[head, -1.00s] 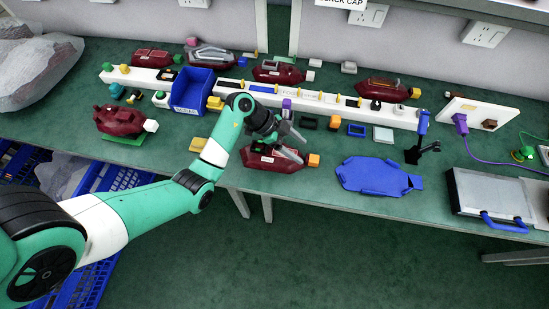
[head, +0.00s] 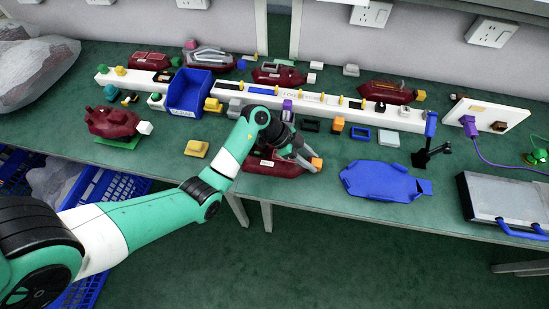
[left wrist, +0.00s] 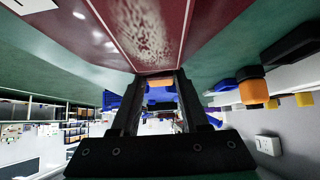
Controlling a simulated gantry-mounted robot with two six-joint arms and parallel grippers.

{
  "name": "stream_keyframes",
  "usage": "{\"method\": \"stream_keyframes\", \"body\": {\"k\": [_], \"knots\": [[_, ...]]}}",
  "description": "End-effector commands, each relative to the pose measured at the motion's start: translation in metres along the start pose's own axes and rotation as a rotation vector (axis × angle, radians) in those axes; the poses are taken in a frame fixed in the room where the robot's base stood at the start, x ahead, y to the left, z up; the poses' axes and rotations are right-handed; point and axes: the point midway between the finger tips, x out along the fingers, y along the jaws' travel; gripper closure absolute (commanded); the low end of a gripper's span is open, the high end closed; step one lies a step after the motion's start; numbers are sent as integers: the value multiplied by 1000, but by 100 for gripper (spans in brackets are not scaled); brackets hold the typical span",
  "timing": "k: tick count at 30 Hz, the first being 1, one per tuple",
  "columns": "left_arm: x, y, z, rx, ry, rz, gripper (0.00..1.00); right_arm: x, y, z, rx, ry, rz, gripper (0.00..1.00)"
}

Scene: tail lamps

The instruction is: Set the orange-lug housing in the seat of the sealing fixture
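The orange-lug housing (head: 270,166) is a dark red body on the front of the green bench, with an orange lug (head: 317,164) at its right end. My left gripper (head: 307,158) is over its right part, fingers apart and pointing at the lug end. In the left wrist view the housing (left wrist: 205,25) fills the top. The orange lug (left wrist: 160,82) shows between the two spread black fingertips (left wrist: 160,76); contact cannot be told. A flat blue piece shaped like the housing outline (head: 385,181), possibly the sealing fixture, lies empty to the right. My right gripper is out of view.
Another red housing on a green base (head: 113,124) stands at left, and several more at the back. A blue bin (head: 189,92) and a long white strip (head: 330,107) stand behind. A black post with a blue top (head: 425,147) and a grey case (head: 500,198) are at right.

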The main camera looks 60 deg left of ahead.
Motion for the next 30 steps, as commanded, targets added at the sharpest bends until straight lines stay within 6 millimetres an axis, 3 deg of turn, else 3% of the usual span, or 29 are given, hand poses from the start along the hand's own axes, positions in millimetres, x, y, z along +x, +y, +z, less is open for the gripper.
{"method": "stream_keyframes", "body": {"k": [1, 7, 30], "knots": [[0, 0, 0, 0, 0, 0, 66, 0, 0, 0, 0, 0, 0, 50], [0, 0, 0, 0, 0, 0, 100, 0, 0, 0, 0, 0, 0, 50], [0, 0, 0, -1, -1, 0, 100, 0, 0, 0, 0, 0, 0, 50]]}}
